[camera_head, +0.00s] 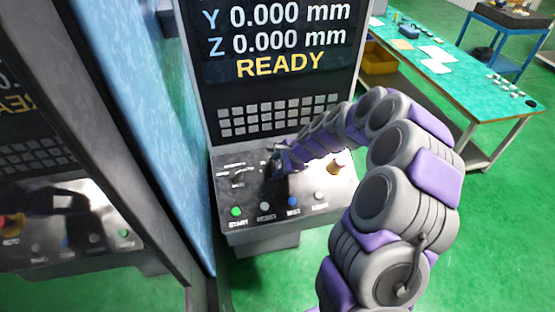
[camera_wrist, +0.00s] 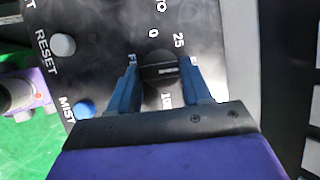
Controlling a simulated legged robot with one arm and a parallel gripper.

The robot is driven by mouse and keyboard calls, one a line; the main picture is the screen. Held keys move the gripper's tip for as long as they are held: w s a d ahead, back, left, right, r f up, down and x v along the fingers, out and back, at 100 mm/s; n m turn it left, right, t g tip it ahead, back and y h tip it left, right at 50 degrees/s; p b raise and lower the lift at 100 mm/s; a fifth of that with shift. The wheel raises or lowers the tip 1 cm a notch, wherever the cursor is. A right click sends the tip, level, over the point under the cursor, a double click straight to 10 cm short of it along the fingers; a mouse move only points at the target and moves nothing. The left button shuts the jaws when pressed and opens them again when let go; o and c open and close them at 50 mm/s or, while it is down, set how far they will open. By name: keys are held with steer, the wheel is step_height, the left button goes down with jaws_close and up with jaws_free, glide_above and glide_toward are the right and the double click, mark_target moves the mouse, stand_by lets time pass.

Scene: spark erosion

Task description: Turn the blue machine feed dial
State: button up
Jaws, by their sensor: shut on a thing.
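The feed dial (camera_wrist: 160,68) is a black round knob with a pale bar mark across it, in the upper middle of the wrist view. Printed marks "0" and "25" stand around it, and other lettering is partly covered. My gripper (camera_wrist: 161,72) has its two blue fingers on either side of the knob, shut on it. In the head view, my gripper (camera_head: 277,165) is down at the middle of the control panel (camera_head: 225,195) and hides the dial. The machine's body (camera_head: 160,130) beside the panel is blue.
The panel's front row has a green START button (camera_head: 236,211), a grey RESET button (camera_head: 264,209), a blue MIST button (camera_head: 293,202) and a pale button (camera_head: 319,196). A yellowish knob (camera_head: 337,164) stands to the right, near my arm. The screen (camera_head: 280,40) reads READY.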

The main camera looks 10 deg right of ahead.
steer(key=m, duration=0.1)
steer(key=m+t+p, duration=0.1)
steer(key=m, duration=0.1)
steer(key=shift+s+a+m+t+p, duration=0.1)
steer(key=shift+s+m+t+p, duration=0.2)
steer(key=shift+m+p, duration=0.1)
steer(key=shift+c, duration=0.2)
steer(key=m+t, duration=0.1)
steer(key=m, duration=0.1)
steer(key=m+t+h, duration=0.1)
steer(key=m, duration=0.1)
steer(key=shift+f+m, duration=0.2)
steer(key=shift+m, duration=0.2)
steer(key=o, duration=1)
steer(key=shift+w+a, duration=0.1)
steer(key=shift+w, duration=0.05)
steer(key=shift+o, duration=0.3)
steer(key=shift+r, duration=0.1)
steer(key=v, duration=1.7)
steer(key=shift+a+p, duration=0.2)
steer(key=shift+p, duration=0.25)
steer(key=shift+r, duration=0.1)
